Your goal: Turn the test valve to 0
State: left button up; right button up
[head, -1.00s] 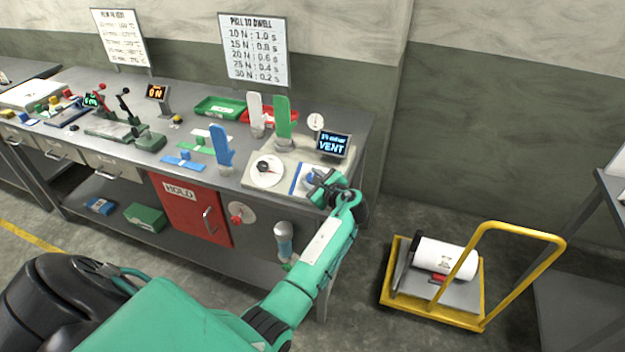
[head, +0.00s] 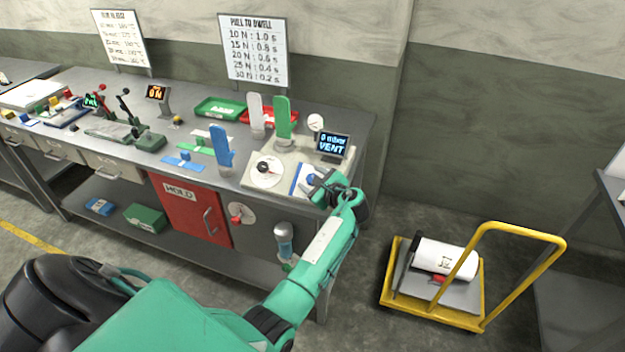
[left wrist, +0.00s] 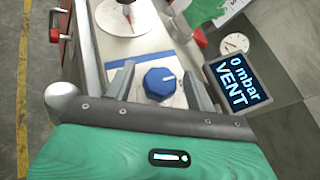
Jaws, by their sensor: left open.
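A blue round knob (left wrist: 160,83) with a white pointer mark sits on a white plate with a blue band; it also shows, partly hidden, in the head view (head: 311,179). My left gripper (left wrist: 158,70) is open, one finger on each side of the knob, with a visible gap on at least the left side. In the head view the gripper (head: 319,186) is over the bench's front right corner. The display (left wrist: 238,82) behind the knob reads "0 mbar VENT". A small gauge (left wrist: 233,43) stands beside it. My right gripper is not in view.
Green (head: 283,117), white (head: 256,110) and blue (head: 221,146) upright hand shapes stand nearby. A red knob (head: 238,212) is on the bench front. A yellow cart (head: 400,270) stands on the floor at right.

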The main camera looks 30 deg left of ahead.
pick_arm(q)
jog(key=p+v, duration=0.6)
jog(key=v, duration=0.7)
jog(key=shift+s+d+p, duration=0.15)
jog(key=shift+d+p, duration=0.2)
jog(key=shift+p, duration=0.05)
jog(key=s+d+f+n+h+b, duration=0.1)
jog(key=s+f+h, duration=0.3)
jog(key=f, duration=0.8)
jog(key=s+d+f+g+h+b, duration=0.15)
jog(key=s+f, duration=0.45)
jog(key=f, duration=0.6)
jog(key=s+d+f+n+t+h, duration=0.1)
jog(key=s+d+f+h, duration=0.15)
jog(key=s+f, duration=0.65)
jog(key=s+f+n+g+h+b, duration=0.25)
jog(key=s+f+n+h, duration=0.2)
jog(key=s+f, duration=1.35)
jog(key=s+f+n, duration=0.3)
jog(key=s+n, duration=0.1)
jog(key=s, duration=0.5)
jog(key=s+a+f+n+g+h, duration=0.1)
jog(key=s+f+n, duration=0.2)
jog(key=s, duration=0.5)
jog(key=shift+s+a+f+n+g+b, duration=0.25)
jog(key=shift+s+f+n+g+b, duration=0.05)
jog(key=shift+s+f+n+b, duration=0.1)
jog(key=shift+s+h, duration=0.25)
jog(key=shift+c, duration=0.2)
